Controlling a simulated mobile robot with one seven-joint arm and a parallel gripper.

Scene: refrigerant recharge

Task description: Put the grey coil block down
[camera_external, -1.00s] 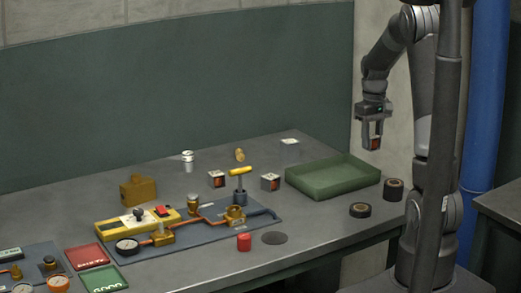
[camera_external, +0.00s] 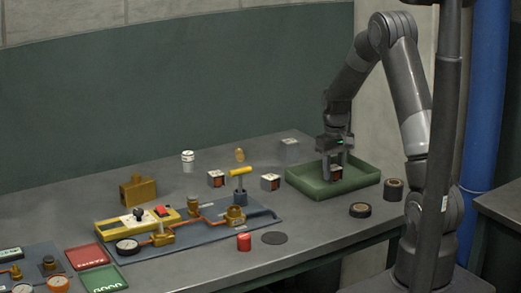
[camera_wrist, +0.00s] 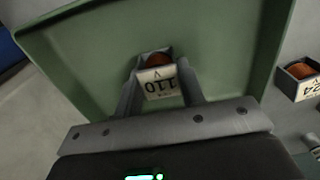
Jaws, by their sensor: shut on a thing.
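The grey coil block (camera_external: 335,173), with an orange-red core and a white label, is between the fingers of my gripper (camera_external: 334,165). My gripper points down and is shut on the block, inside the outline of the green tray (camera_external: 358,187). In the wrist view the block (camera_wrist: 156,80) shows between the two fingertips (camera_wrist: 158,88), its label reading 110 V, with the bare tray floor (camera_wrist: 215,40) beyond it. I cannot tell whether the block touches the tray floor.
Two similar blocks stand left of the tray, one near it (camera_external: 270,182) and one further left (camera_external: 216,179). A block labelled 24 (camera_wrist: 302,80) lies outside the tray in the wrist view. Two dark rings (camera_external: 360,210) (camera_external: 393,189) lie at the tray's right front.

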